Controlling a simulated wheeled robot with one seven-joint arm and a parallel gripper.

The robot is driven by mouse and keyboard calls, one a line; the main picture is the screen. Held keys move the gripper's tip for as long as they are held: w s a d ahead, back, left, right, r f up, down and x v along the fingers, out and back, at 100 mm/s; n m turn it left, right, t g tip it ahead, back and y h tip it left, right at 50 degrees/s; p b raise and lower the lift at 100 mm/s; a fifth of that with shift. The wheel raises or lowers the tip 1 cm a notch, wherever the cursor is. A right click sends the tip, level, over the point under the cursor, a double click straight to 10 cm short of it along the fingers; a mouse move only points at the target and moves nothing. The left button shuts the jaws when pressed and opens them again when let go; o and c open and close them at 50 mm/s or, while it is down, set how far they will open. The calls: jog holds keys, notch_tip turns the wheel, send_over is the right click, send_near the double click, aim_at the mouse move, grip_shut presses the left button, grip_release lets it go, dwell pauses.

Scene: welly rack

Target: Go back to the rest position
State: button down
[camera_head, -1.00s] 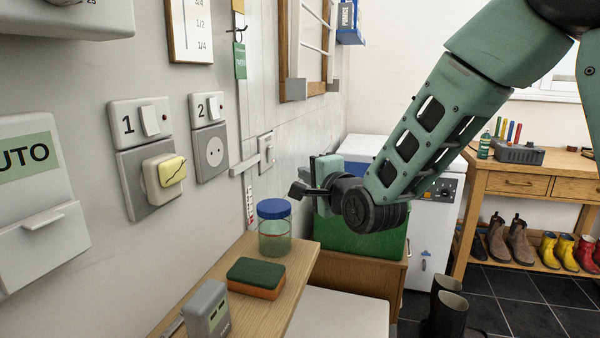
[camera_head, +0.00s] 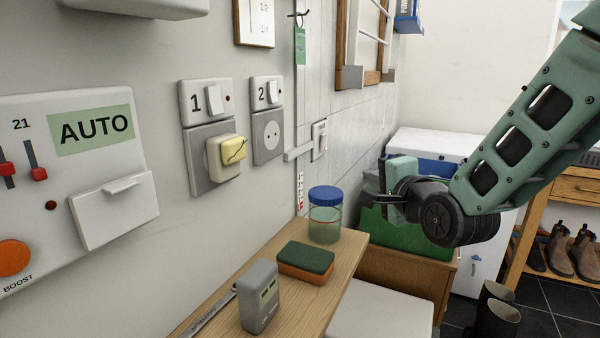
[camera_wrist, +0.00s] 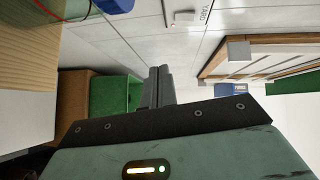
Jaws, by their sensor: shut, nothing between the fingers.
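My gripper (camera_head: 372,202) is at the right of the head view, raised in front of the green crate and the white appliance. In the wrist view its two dark fingers (camera_wrist: 157,86) lie together with nothing between them. The fingers touch nothing that I can see. My arm reaches in from the right edge of the head view.
A wooden shelf (camera_head: 225,292) below the wall holds a blue-lidded jar (camera_head: 325,215), a sponge (camera_head: 306,262) and a grey device (camera_head: 259,297). A green crate (camera_head: 415,238) stands behind my gripper. Wall sockets and a control panel (camera_head: 70,190) are on the left. Dark boots (camera_head: 495,312) stand on the floor.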

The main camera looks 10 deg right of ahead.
jog(key=s+d+f+n+g+h, duration=0.2)
jog(key=s+d+f+n+g, duration=0.55)
jog(key=f, duration=0.25)
jog(key=s+d+f+n+g+h, duration=0.1)
jog(key=s+d+f+n+g, duration=0.1)
jog(key=s+n+g, duration=0.3)
jog(key=s+d+f+n+g, duration=0.2)
jog(key=s, duration=0.5)
jog(key=s+a+r+n+g+p, duration=0.1)
jog(key=s+a+r+n+p, duration=0.2)
jog(key=a, duration=0.6)
jog(key=s+a+r+n+g+p, duration=0.1)
jog(key=s+a+r+n+p, duration=0.3)
jog(key=s+a+r+p, duration=0.3)
notch_tip(320, 180, up, 2)
jog(key=shift+s+a+r+p, duration=0.15)
jog(key=shift+s+a+p, duration=0.15)
jog(key=shift+s+a, duration=0.85)
jog(key=shift+s+d+n, duration=0.1)
jog(key=shift+n, duration=0.15)
